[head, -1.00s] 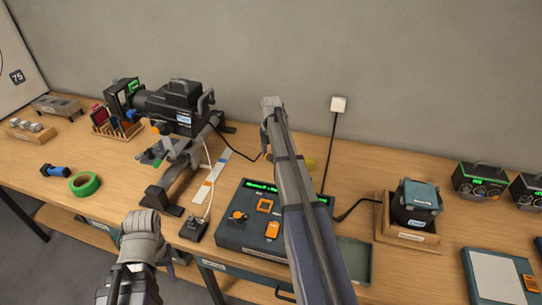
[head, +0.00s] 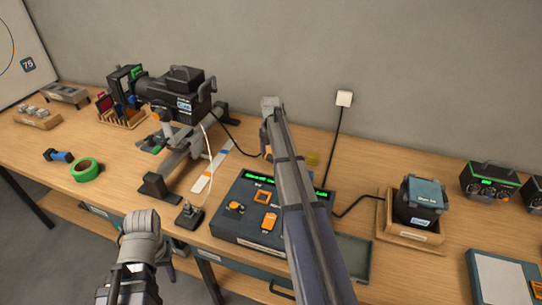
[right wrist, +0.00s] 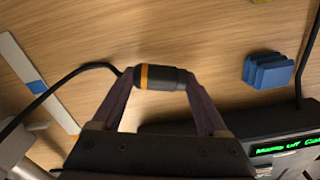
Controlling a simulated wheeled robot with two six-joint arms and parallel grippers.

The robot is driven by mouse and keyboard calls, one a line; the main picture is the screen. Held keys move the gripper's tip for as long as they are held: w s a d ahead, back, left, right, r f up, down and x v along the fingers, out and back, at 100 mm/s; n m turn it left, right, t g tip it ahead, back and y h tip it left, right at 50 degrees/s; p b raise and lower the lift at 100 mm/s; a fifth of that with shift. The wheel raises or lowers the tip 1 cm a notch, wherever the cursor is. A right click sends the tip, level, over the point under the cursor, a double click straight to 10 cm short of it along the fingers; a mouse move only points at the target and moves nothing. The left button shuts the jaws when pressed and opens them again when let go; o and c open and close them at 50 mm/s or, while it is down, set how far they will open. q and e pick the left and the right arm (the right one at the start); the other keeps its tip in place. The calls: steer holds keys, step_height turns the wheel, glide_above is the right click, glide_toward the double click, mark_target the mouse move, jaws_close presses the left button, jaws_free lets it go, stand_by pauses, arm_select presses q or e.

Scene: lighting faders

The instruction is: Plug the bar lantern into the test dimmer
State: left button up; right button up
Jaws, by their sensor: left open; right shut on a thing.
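The bar lantern (head: 178,100), a black lamp body, sits on a stand at the back left of the bench. Its black cable runs right toward my right gripper. My right gripper (right wrist: 160,78) is shut on a black plug (right wrist: 176,78) with an orange band, held crosswise between the fingers; the cable leaves its left end. The test dimmer (head: 238,222) is a dark box with green display and orange controls, partly hidden by my right arm. The dimmer's display edge shows at lower right of the wrist view, apart from the plug. My left gripper (head: 142,232) is open, in front of the bench, its fingers mostly hidden.
A small black box (head: 189,216) with a white cable stands left of the dimmer. A blue ribbed block (right wrist: 268,71) lies beyond the dimmer. A black unit (head: 420,205) sits in a wooden tray at right. Green tape (head: 86,170) lies at left.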

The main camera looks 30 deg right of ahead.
mark_target(271, 155)
steer(key=shift+f+b, duration=0.6)
steer(key=shift+f, duration=0.3)
steer(key=o, duration=1.2)
steer(key=shift+o, duration=0.2)
steer(key=shift+r, duration=0.1)
step_height(271, 155, up, 8)
steer(key=p, duration=0.8)
